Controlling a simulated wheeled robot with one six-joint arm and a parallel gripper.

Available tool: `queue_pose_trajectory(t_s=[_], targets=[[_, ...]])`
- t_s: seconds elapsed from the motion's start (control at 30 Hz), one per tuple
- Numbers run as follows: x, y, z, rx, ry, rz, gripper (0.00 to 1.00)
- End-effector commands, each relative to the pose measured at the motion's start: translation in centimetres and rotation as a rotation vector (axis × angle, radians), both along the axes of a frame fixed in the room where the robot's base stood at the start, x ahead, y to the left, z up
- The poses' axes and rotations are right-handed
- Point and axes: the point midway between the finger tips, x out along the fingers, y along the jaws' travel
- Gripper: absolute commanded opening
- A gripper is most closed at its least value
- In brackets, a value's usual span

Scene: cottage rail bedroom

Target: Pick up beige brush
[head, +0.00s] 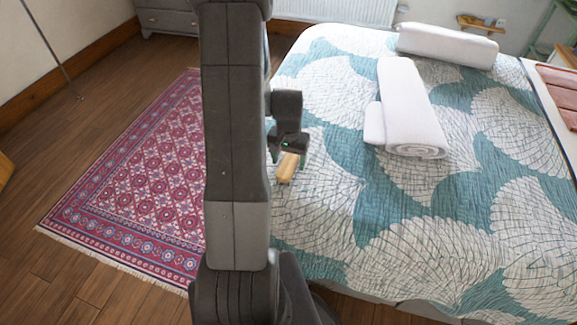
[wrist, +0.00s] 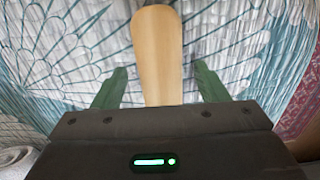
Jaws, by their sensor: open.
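The beige brush (head: 288,167) lies on the patterned bedspread near the left part of the bed. In the wrist view the brush (wrist: 158,52) shows as a smooth, light wooden piece with a rounded far end. My gripper (head: 280,155) is right by the brush in the head view. In the wrist view my gripper (wrist: 158,84) is open, with one green finger on each side of the brush and gaps between. The near end of the brush is hidden behind the gripper body. I cannot tell the height of the fingers above the bedspread.
The bed (head: 400,230) has a teal and white quilt. A rolled white towel (head: 408,110) lies on it, with another white roll (head: 447,46) farther back. A red patterned rug (head: 150,165) covers the floor at left. The quilt to the right of the brush is clear.

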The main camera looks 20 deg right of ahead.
Motion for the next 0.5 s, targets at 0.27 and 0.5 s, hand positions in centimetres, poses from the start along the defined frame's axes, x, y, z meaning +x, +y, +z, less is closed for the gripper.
queue_pose_trajectory(t_s=[0.27,0.5], targets=[[0.01,0.01,-1.47,0.000,0.000,0.000,0.67],[0.01,0.01,-1.45,0.000,0.000,0.000,0.46]])
